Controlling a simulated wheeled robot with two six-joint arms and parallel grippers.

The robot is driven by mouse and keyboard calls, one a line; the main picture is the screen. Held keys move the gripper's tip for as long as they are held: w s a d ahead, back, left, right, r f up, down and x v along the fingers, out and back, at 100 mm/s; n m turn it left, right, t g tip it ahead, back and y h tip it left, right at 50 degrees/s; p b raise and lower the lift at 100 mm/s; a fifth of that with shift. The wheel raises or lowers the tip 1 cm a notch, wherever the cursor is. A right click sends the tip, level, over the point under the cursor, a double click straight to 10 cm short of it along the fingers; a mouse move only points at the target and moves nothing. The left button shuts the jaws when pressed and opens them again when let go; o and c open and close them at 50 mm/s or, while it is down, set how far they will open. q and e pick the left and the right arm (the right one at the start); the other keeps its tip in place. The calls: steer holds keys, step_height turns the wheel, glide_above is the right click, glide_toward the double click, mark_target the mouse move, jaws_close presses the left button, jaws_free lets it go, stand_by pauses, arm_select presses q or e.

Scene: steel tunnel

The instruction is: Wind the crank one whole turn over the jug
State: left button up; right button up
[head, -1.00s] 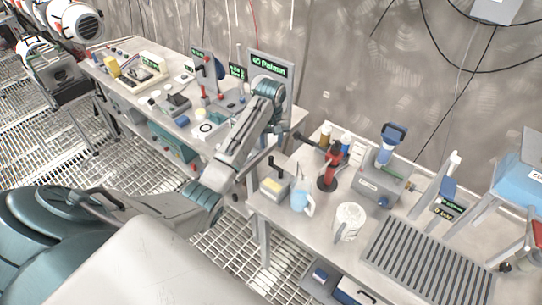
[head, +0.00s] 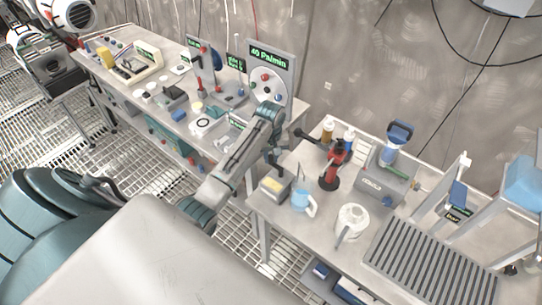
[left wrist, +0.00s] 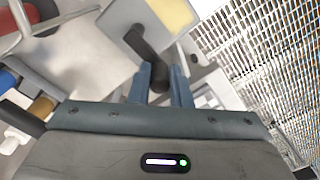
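A small grey box (head: 271,192) with a yellow top stands on the near left corner of the right-hand bench; the left wrist view shows its black crank (left wrist: 143,42). A light blue jug (head: 302,200) stands just right of the box. My left gripper (left wrist: 160,78) is at the crank; its two blue-grey fingers lie either side of the dark crank handle. The gap is narrow, and I cannot tell whether the fingers press on it. In the head view the left gripper (head: 274,157) is small and dark above the box. My right gripper is out of view.
A white jug (head: 352,219), a red stand (head: 332,170) with a black arm, bottles and a grey machine (head: 383,183) crowd the bench. A slatted grate (head: 430,260) lies to the right. Another bench (head: 140,85) with devices stands left, across a gap over mesh floor.

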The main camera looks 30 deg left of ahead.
arm_select(q)
jaws_close()
steer(key=shift+w, duration=0.1)
